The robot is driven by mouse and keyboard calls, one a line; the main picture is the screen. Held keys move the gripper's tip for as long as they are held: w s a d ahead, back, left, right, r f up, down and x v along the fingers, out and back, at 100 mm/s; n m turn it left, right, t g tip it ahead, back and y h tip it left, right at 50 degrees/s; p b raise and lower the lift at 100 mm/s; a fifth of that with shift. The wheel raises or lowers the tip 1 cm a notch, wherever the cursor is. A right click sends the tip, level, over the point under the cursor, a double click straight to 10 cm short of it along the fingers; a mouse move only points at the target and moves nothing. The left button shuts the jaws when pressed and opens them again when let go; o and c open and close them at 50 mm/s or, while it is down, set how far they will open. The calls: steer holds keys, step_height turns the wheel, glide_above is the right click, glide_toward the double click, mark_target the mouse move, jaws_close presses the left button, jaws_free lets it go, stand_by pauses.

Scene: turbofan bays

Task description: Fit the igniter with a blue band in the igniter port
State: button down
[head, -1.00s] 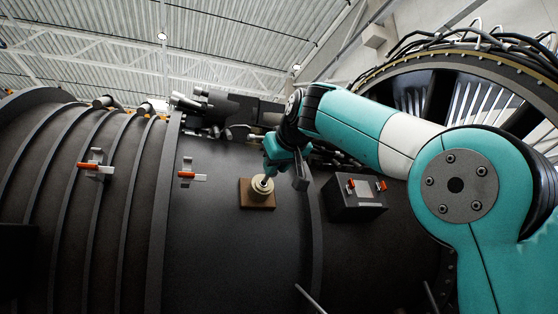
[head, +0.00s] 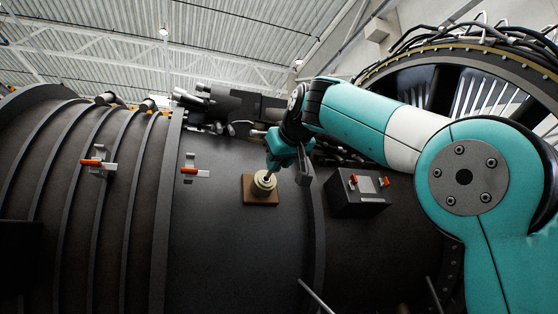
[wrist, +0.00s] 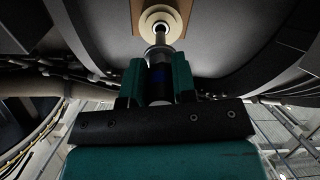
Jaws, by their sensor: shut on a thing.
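The igniter port is a cream ring (head: 264,184) on a square brown plate (head: 260,201) on the dark engine casing. In the wrist view the port ring (wrist: 162,20) is at the top centre, straight ahead of my gripper. My gripper (head: 273,165) is just above the port in the head view. Its teal fingers (wrist: 160,80) are shut on the igniter (wrist: 160,57), a dark body with a dim blue band and a pale metal tip. The tip points at the ring's centre and overlaps its opening; I cannot tell how deep it sits.
Orange-handled latches (head: 96,163) (head: 194,171) are on the casing to the left. A dark box (head: 358,193) with orange clips is to the right of the port. Dark pipework (head: 232,106) runs above. The casing below the port is bare.

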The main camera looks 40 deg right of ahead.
steer(key=shift+p+x, duration=0.5)
steer(key=shift+x, duration=2.5)
stand_by(1.5)
steer(key=c, duration=0.8)
jaws_free()
steer(key=shift+c, duration=0.2)
steer(key=shift+s+a+r+b, duration=0.15)
steer(key=shift+s+b, duration=0.15)
steer(key=shift+s, duration=0.15)
steer(key=v, duration=1.6)
steer(key=shift+s, duration=0.2)
